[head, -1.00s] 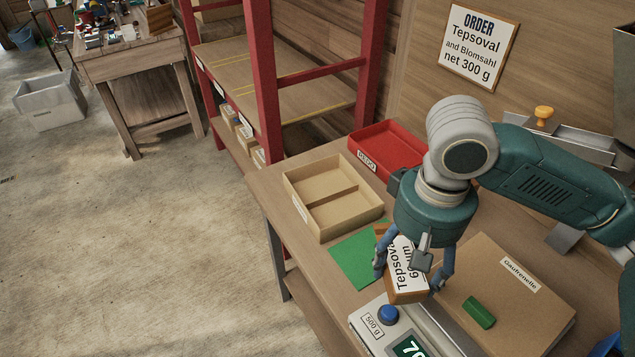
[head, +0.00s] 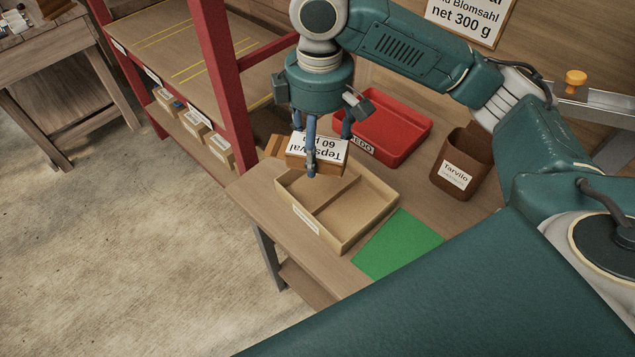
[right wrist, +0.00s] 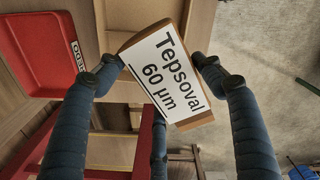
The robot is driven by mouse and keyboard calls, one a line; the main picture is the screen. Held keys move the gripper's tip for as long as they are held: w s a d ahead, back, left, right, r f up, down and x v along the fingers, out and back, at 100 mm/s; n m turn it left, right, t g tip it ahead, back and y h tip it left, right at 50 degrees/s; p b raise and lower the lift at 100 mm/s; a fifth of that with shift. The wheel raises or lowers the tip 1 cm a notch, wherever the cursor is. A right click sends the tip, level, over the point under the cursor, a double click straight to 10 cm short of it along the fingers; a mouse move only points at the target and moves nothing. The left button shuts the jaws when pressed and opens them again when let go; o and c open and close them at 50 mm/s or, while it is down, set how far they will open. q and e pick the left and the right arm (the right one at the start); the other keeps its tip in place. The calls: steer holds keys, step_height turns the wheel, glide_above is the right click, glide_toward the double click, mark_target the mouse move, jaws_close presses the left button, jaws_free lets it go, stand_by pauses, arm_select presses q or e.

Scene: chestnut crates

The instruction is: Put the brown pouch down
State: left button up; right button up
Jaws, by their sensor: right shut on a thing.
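The brown pouch (head: 318,158) has a white label reading "Tepsoval 60 µm". My right gripper (head: 328,150) is shut on it, with its blue fingers around its sides. In the head view the pouch appears at the far left edge of the cardboard tray (head: 372,232), which has two compartments. I cannot tell its exact height over the tray. In the right wrist view the pouch (right wrist: 165,72) is tilted between the fingers of the right gripper (right wrist: 158,75), label toward the camera. My left gripper is not in view.
A red tray (head: 418,122) stands behind the pouch, and a brown bin labelled "Tarvilo" (head: 465,160) stands to its right. A green mat (head: 400,245) lies right of the cardboard tray. A red-posted shelf (head: 222,75) rises at the left. Both tray compartments look empty.

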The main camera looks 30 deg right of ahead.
steer(key=w+d+r+n, duration=0.1)
steer(key=w+d+n, duration=0.1)
steer(key=w+n, duration=0.3)
steer(key=n+p, duration=0.3)
steer(key=n, duration=0.3)
glide_above(321, 179)
step_height(321, 179, down, 14)
steer(key=shift+s+r, duration=0.1)
steer(key=shift+r, duration=0.15)
step_height(321, 179, down, 5)
steer(key=shift+r, duration=0.1)
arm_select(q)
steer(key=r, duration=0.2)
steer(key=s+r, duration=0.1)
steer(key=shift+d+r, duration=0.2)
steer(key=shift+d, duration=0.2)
arm_select(e)
steer(key=shift+f, duration=0.35)
steer(key=shift+f, duration=0.1)
steer(key=o, duration=1)
